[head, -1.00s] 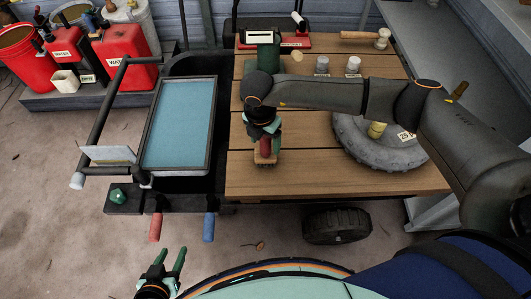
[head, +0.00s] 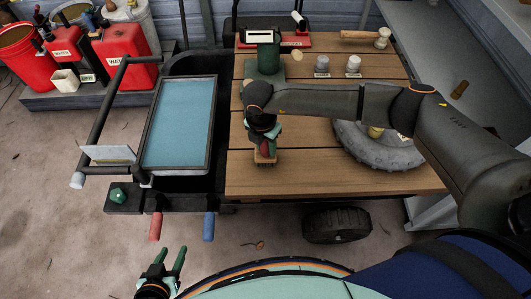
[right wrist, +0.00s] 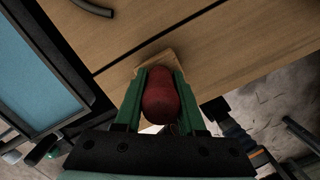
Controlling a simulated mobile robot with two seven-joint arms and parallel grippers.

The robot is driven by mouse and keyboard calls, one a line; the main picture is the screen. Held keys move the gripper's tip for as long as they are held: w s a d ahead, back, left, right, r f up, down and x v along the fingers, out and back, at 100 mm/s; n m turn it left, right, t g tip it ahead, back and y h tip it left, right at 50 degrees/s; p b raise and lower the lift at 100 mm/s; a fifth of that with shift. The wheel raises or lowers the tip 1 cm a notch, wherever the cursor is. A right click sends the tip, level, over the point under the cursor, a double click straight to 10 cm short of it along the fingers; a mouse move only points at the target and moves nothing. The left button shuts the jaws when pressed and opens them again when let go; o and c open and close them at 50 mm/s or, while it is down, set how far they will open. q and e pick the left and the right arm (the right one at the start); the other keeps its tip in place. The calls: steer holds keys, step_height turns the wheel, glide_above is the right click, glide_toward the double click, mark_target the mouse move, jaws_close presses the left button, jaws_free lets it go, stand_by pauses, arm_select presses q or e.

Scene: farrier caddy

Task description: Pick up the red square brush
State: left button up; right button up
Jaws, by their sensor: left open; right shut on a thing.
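The red square brush (head: 264,149) is at the left part of the wooden cart top, with a red grip and a light wooden block below it. My right gripper (head: 264,140) is over it from above, shut on the red grip. In the right wrist view, the red grip (right wrist: 161,96) lies between the green fingers (right wrist: 160,100), with the wooden block (right wrist: 180,62) beyond. Whether the block touches the boards is hard to tell. My left gripper (head: 174,262) is open and empty at the bottom left, above the floor.
A blue-topped tray (head: 180,125) stands left of the cart top (head: 330,182). A black tire (head: 375,150) lies at the right under my arm. Grey cylinders (head: 322,64) and a green stand (head: 264,58) are at the back. The front boards are clear.

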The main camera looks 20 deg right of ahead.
jaws_close()
steer(key=shift+r, duration=0.1)
steer(key=shift+w+r, duration=0.1)
steer(key=shift+r, duration=0.45)
steer(key=s+a+r+b, duration=0.1)
steer(key=s+a+r, duration=0.5)
steer(key=s+r, duration=0.5)
steer(key=shift+s+a+r, duration=0.2)
steer(key=shift+s+r, duration=0.2)
steer(key=shift+s, duration=0.4)
stand_by(0.8)
